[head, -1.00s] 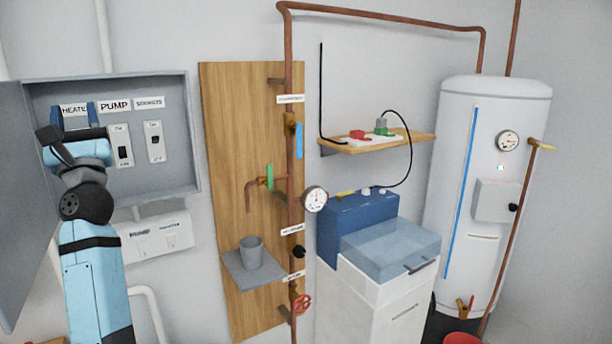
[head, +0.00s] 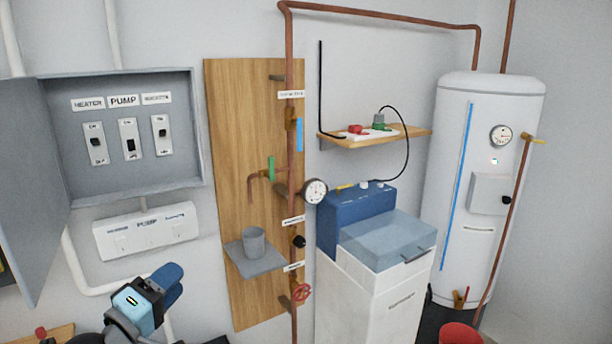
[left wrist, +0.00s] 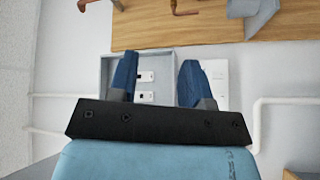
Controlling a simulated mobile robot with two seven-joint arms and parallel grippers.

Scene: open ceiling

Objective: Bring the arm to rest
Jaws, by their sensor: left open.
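My left gripper (head: 168,281) is low in the head view at the lower left, below the white labelled strip on the wall. In the left wrist view its two blue fingers (left wrist: 157,82) stand apart with nothing between them. Behind them shows the grey switch box (left wrist: 110,72). In the head view the open switch box (head: 125,180) holds three switches labelled heater, pump and sockets. The gripper is clear of the box and touches nothing that I can see. My right gripper is in neither view.
A wooden board (head: 228,130) carries copper pipes, valves, a gauge (head: 314,191) and a small shelf with a grey cup (head: 254,242). A blue-and-white cabinet (head: 370,300), a white tank (head: 484,150) and a red bucket (head: 460,334) stand to the right. The box door (head: 30,200) hangs open at left.

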